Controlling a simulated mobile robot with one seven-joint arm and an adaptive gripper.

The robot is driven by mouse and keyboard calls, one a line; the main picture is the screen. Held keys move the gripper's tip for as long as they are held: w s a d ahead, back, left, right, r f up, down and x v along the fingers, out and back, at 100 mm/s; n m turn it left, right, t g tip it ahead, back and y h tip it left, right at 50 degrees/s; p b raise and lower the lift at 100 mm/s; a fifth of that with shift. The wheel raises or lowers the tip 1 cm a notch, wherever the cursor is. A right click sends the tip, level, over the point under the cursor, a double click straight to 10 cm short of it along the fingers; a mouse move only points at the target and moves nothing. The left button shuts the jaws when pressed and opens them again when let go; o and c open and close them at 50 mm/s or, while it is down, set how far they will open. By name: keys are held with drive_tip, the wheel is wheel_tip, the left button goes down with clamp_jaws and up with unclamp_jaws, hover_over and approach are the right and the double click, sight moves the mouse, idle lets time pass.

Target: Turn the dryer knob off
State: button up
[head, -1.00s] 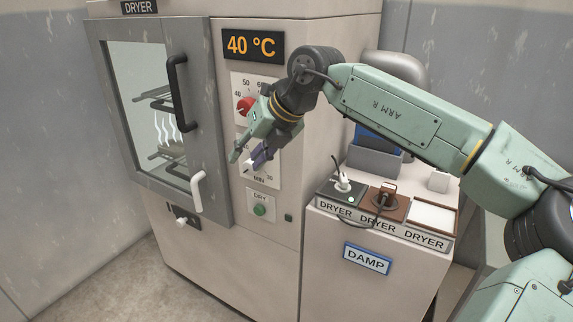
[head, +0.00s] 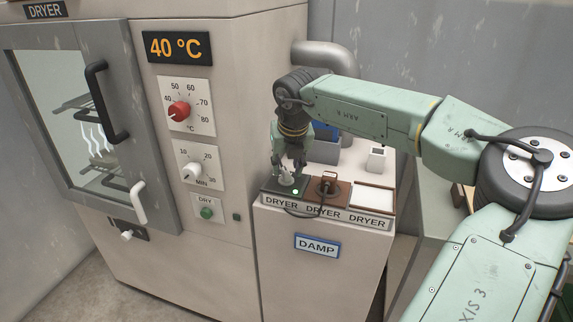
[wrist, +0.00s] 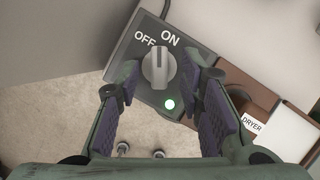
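The dryer knob (head: 286,179) is a small pale knob on a dark switch box (head: 271,187) at the left of the cabinet top. In the wrist view the knob (wrist: 159,68) has an upright ridge under the words OFF and ON, its top end nearer ON. A green lamp (wrist: 169,104) glows below it. My gripper (head: 288,163) is directly above the box, pointing down. In the wrist view my gripper (wrist: 163,76) is open, with one purple-padded finger on each side of the knob and gaps between.
The dryer (head: 225,130) stands left, with red and white dials and a 40 °C display.

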drive_tip(key=shift+w+a+f, duration=0.1)
drive_tip(key=shift+w+f, duration=0.2)
drive_tip(key=shift+f, duration=0.35)
drive_tip(key=shift+c, duration=0.5)
clamp_jaws()
